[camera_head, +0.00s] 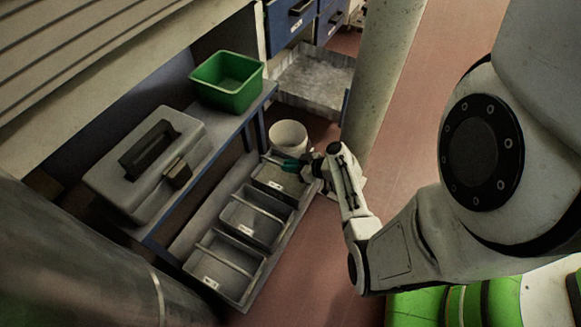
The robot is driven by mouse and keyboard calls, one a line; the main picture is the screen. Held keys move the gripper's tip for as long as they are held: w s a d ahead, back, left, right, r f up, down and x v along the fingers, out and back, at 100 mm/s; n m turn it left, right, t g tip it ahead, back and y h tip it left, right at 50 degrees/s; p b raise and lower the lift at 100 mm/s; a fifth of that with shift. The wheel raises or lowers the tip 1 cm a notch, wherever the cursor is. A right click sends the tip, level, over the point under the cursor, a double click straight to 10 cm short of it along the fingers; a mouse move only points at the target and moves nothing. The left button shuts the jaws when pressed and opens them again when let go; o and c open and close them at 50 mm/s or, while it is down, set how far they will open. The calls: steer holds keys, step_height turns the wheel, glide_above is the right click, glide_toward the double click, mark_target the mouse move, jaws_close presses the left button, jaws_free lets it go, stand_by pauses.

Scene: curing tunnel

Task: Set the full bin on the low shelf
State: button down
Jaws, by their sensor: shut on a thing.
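The full bin (268,185) is a grey tray with a pale label on its front and greyish-brown contents. It is at the far end of the low shelf (196,228), in line with two other bins. I cannot tell whether it rests on the shelf or is slightly above it. My gripper (293,165) has teal fingertips and is shut on the bin at its far right side. The fingertips partly hide that rim.
Two empty-looking grey bins, a middle one (283,213) and a near one (206,283), stand on the low shelf. A white bucket (288,134) is just behind the full bin. A grey toolbox (150,183) and green bin (228,80) sit above. A pillar (385,70) stands right.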

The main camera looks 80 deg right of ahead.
steer(key=shift+f, duration=0.1)
steer(key=c, duration=1.2)
jaws_free()
steer(key=shift+o, duration=0.2)
